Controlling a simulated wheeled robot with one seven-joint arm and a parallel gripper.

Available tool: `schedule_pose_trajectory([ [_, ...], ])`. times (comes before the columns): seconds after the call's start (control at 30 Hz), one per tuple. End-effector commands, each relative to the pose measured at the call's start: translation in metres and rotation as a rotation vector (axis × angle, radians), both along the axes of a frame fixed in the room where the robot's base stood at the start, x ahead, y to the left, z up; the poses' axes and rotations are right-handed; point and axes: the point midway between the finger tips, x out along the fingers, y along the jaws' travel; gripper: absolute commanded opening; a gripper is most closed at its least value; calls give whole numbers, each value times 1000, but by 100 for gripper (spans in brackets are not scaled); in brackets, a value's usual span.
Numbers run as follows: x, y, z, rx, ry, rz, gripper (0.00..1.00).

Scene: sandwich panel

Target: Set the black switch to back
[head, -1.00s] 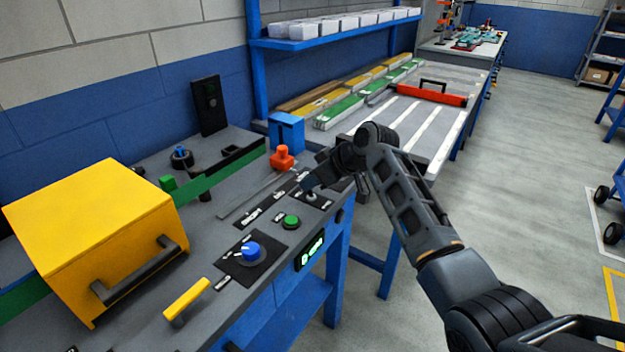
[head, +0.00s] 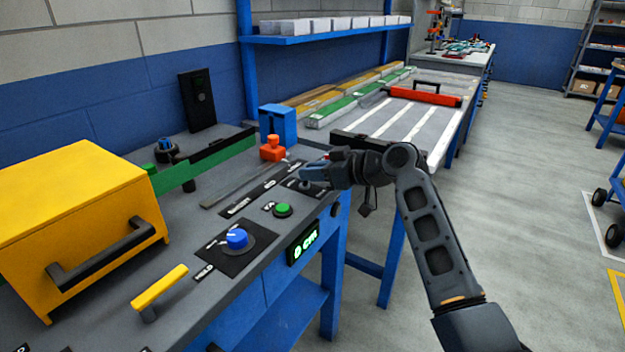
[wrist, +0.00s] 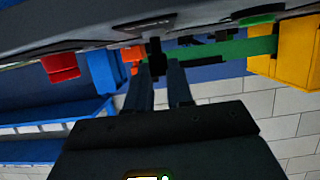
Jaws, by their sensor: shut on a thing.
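The black switch (wrist: 156,60) shows in the wrist view as a dark upright piece between my fingertips, against the console. In the head view my gripper (head: 312,173) is at the console's far right corner, over the switch's dark plate, and it hides most of the switch. My gripper also shows in the wrist view (wrist: 158,82), with its two fingers on either side of the switch and closed on it. I cannot tell the switch's exact setting.
An orange knob (head: 272,148) with a slot, a green button (head: 283,210) and a blue dial (head: 237,238) are close by on the console. A yellow box (head: 70,215) and a yellow handle (head: 160,288) stand to the left. Open floor lies to the right.

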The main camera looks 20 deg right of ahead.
Motion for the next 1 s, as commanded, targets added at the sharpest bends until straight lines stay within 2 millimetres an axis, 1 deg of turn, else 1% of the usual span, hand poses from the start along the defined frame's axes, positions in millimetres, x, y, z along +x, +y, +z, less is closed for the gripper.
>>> schedule_pose_trajectory([
  [0.3,0,0,1,2,-3,0,0],
  [0.33,0,0,1,2,-3,0,23],
  [0.5,0,-1,0,2,-2,0,39],
  [0.6,0,0,0,2,-2,0,47],
  [0.87,-2,-2,1,2,-2,0,47],
  [1.0,-14,-10,6,3,-3,-2,47],
])
